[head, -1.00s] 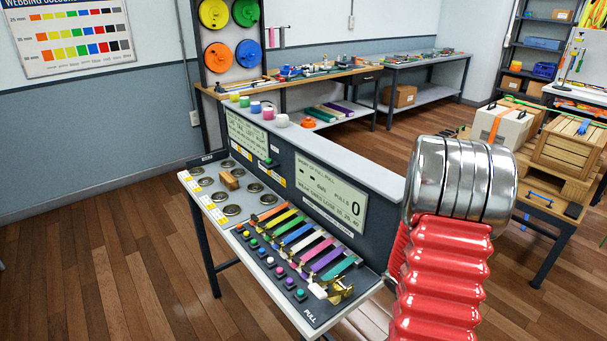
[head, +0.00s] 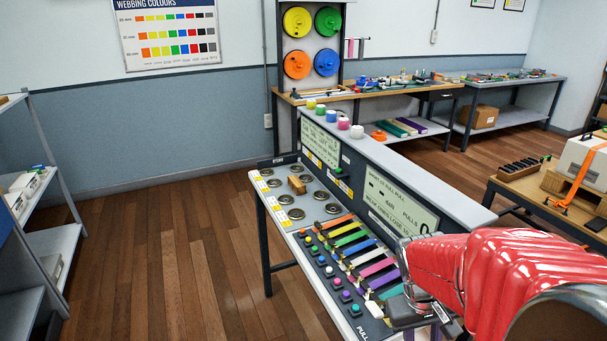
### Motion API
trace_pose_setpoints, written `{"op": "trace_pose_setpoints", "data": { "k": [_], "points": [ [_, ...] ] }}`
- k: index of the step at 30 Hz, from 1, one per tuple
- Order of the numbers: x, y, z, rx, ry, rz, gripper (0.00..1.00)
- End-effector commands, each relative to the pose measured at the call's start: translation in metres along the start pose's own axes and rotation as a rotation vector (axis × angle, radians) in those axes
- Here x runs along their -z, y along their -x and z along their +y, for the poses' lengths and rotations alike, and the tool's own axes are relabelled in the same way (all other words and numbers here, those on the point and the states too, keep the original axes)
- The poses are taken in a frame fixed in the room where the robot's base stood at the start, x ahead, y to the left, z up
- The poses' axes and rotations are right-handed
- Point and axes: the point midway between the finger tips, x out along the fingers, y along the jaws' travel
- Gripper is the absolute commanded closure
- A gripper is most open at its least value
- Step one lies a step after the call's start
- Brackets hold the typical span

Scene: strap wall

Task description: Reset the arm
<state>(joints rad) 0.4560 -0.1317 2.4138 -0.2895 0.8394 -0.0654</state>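My arm, in a red ribbed sleeve with metal bands, reaches in from the right edge of the head view. Its end, with my gripper (head: 422,308), is low over the near right end of the test bench (head: 318,237). Dark and metal parts show there, but the fingers are not clear, and I cannot tell whether they are open or hold anything. The bench carries a row of coloured straps (head: 362,252), with coloured buttons (head: 328,270) along their near ends. The arm hides the nearest end of the strap row and part of the pull display (head: 400,208).
A wooden block (head: 297,184) lies among round metal dishes on the bench's far end. A grey shelf (head: 50,235) stands at left. A low wooden table (head: 535,205) with a strapped white case (head: 585,160) is at right. The floor left of the bench is clear.

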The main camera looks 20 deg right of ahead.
Motion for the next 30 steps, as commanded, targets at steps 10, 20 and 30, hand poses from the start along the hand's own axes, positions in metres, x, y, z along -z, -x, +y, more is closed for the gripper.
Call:
{"op": "trace_pose_setpoints", "data": {
  "k": [10,20,30],
  "points": [
    [-0.004,0.065,-0.065,0.111,-0.056,0.162,0.68],
    [-0.016,0.123,-0.117,0.212,-0.004,0.336,0.68],
    [-0.032,0.176,-0.148,0.254,0.116,0.517,0.68]
  ]
}}
